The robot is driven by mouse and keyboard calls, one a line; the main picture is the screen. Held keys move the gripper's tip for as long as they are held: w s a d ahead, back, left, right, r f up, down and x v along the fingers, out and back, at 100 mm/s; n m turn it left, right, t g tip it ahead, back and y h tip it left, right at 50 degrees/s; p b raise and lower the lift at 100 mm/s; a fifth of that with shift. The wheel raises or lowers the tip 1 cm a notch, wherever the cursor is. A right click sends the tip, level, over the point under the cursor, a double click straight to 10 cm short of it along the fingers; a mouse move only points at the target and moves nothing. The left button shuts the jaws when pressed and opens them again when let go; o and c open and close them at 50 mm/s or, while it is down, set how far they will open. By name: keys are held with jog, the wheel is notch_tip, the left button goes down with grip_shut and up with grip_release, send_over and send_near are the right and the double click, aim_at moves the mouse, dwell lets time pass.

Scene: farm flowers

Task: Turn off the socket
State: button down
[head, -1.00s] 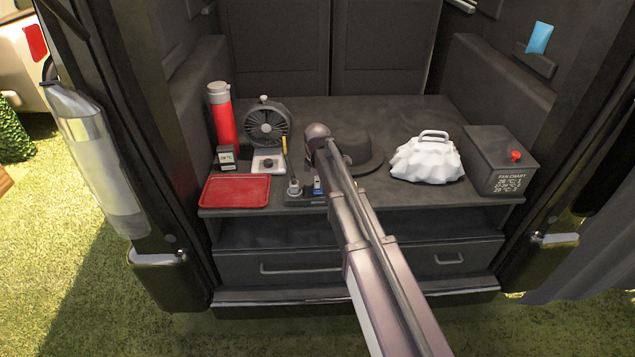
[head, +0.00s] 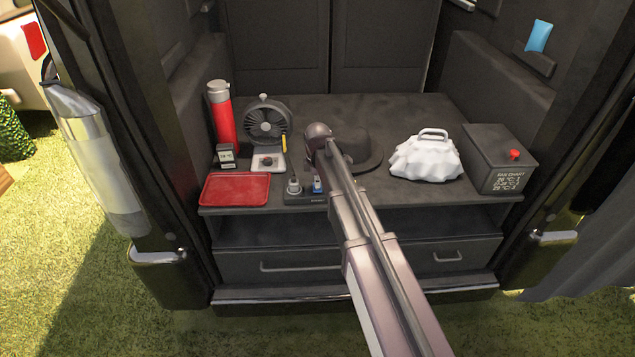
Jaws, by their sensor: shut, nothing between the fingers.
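The socket is a dark power strip (head: 304,199) at the front edge of the dark deck, right of the red tray. A grey plug (head: 293,187) stands in its left part. The arm covers the strip's right end. My gripper's fingers do not show; the arm hides them.
A red tray (head: 236,189), red flask (head: 221,112), black fan (head: 267,122) and small display box (head: 227,156) stand left. A dark hat (head: 362,152) lies behind my arm. A white lidded object (head: 426,158) and a dark box with a red knob (head: 498,160) stand right.

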notch_tip(320, 180, up, 14)
jog(key=w+p, duration=0.1)
jog(key=p, duration=1.2)
jog(key=shift+w+f+p, duration=0.15)
jog(key=shift+w+p, duration=0.15)
dwell(0.4)
jog(key=s+d+m, duration=0.8)
jog(key=s+m, duration=0.1)
jog(key=s, duration=0.4)
jog(key=s+d+m+g, duration=0.1)
jog(key=s+d+m, duration=0.7)
jog(key=s, duration=0.4)
jog(key=shift+s+d+r+m+p, duration=0.3)
jog(key=shift+s+d+m, duration=0.05)
jog(key=shift+m, duration=0.45)
